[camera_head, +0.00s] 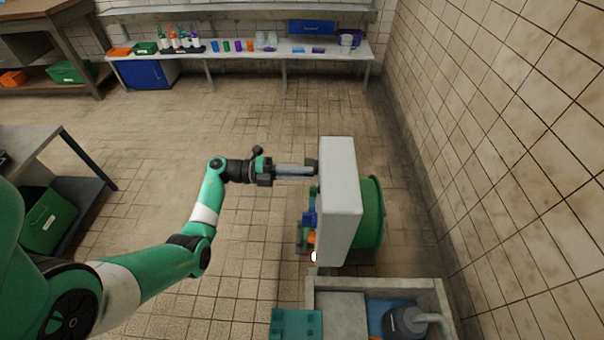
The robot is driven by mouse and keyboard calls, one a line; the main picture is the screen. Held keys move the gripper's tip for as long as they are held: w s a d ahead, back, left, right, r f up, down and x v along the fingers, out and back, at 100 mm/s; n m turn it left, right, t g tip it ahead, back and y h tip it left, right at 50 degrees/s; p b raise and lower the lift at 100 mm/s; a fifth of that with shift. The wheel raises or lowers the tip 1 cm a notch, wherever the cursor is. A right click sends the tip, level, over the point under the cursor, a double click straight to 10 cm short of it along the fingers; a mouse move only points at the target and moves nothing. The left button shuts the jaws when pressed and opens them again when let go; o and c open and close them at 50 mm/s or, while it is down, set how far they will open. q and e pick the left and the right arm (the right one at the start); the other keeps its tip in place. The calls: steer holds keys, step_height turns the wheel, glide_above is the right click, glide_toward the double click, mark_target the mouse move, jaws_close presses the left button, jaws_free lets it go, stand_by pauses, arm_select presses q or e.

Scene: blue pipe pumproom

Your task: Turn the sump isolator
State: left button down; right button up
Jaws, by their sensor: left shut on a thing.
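A pale grey upright panel (339,195) stands right of the middle, seen from above, with its left face turned toward my arm. This looks like the sump isolator's housing. My left gripper (310,168) reaches in from the left, its fingers level and at the panel's left face. It is shut on a small dark handle there, mostly hidden by the fingers. The handle's angle cannot be made out. My right gripper is not in view.
A green round drum or reel (371,215) is behind the panel. Blue and orange parts (310,218) sit low on its left side. A sink-like basin (440,292) stands in front. A tiled wall (500,130) closes the right. Floor left of the panel is clear.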

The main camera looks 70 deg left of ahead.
arm_select(q)
steer(key=shift+f+m, duration=0.15)
steer(key=shift+m, duration=0.35)
steer(key=c, duration=0.9)
jaws_free()
steer(key=p+v, duration=0.1)
steer(key=v, duration=1)
steer(key=shift+s+a, duration=0.1)
steer(key=shift+s, duration=0.2)
